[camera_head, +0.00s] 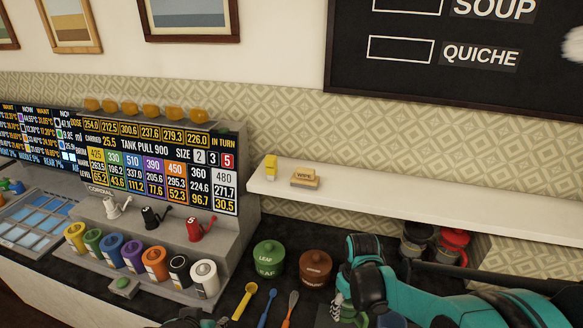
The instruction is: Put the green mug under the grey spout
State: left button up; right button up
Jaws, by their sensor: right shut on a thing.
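My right gripper (346,305) is low in the head view, right of the brown pot, pointing down at the end of my teal arm. It is shut on a green thing (352,317), which looks like the green mug. The gripper hides most of it and the bottom edge cuts it off. Three spouts stand on the grey machine: a pale one (115,207), a black one (152,217) and a red one (200,228). I cannot tell if the pale one is the grey spout. A dark part of my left gripper (192,319) shows at the bottom edge; its fingers are not clear.
Several coloured canisters (155,262) line the machine's front. A green pot (268,258) and a brown pot (315,266) stand between machine and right gripper. A yellow spoon (244,301) and other utensils lie before them. A white shelf (420,200) overhangs at right.

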jog(key=m, duration=0.1)
jog(key=d+f+m, duration=0.1)
jog(key=m, duration=0.1)
jog(key=f+m, duration=0.1)
jog(key=m, duration=0.1)
jog(key=shift+w+d+f, duration=0.2)
jog(key=shift+d, duration=0.15)
jog(key=shift+r, duration=0.1)
